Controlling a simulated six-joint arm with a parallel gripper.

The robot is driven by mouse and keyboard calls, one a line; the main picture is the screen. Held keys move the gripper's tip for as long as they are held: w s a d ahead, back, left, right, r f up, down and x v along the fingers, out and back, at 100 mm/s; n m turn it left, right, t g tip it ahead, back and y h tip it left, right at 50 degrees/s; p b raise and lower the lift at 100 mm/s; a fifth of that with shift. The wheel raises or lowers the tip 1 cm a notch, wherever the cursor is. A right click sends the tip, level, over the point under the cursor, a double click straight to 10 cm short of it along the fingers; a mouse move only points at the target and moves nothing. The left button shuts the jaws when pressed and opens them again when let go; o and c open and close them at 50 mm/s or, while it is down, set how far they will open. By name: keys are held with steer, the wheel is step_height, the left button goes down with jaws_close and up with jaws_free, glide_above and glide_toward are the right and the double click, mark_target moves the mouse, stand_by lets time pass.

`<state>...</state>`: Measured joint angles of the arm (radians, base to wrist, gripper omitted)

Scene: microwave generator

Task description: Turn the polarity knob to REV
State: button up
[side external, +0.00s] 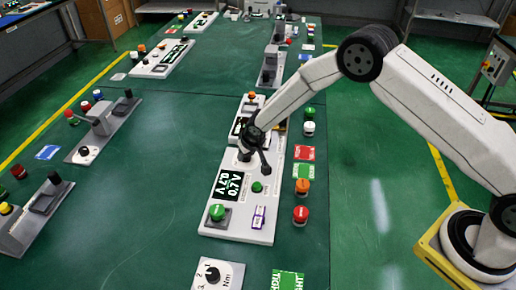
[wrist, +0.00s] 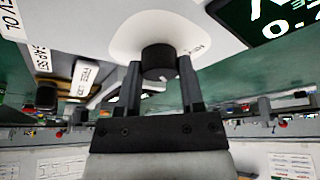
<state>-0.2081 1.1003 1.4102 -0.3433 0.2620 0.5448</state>
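The black knob (wrist: 160,58) stands out from a white round plate (wrist: 128,38) on the panel in the wrist view. Small lettering is on the plate to the right of the knob, too small to read surely. My gripper (wrist: 160,68) has one finger on each side of the knob, very close to its sides; I cannot tell if both touch. In the side view my gripper (side external: 264,170) points down at the light grey panel (side external: 240,225), beside the black display (side external: 228,186) reading 0.7 V. The knob is hidden there.
A green button (side external: 217,212) and a small green knob (side external: 257,187) are on the same panel. Red (side external: 301,215) and orange (side external: 302,186) buttons stand along its right side. A dial panel (side external: 216,274) lies in front.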

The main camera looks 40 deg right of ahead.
jaws_close()
steer(key=shift+d+n+g+y, duration=0.15)
steer(key=shift+n+y, duration=0.35)
steer(key=shift+n, duration=0.9)
steer(key=shift+n+g+y, duration=0.15)
steer(key=shift+n+y, duration=0.35)
steer(key=shift+n, duration=0.9)
steer(key=shift+n+y, duration=0.3)
steer(key=shift+n, duration=0.5)
steer(key=shift+w+d+n+g+y, duration=0.1)
steer(key=shift+n+g+y, duration=0.4)
steer(key=shift+n, duration=1.15)
steer(key=shift+w+n+g+y, duration=0.1)
steer(key=shift+n+g+y, duration=0.35)
steer(key=shift+n, duration=1.2)
steer(key=shift+g, duration=0.25)
steer(key=o, duration=0.8)
jaws_free()
steer(key=shift+r, duration=0.1)
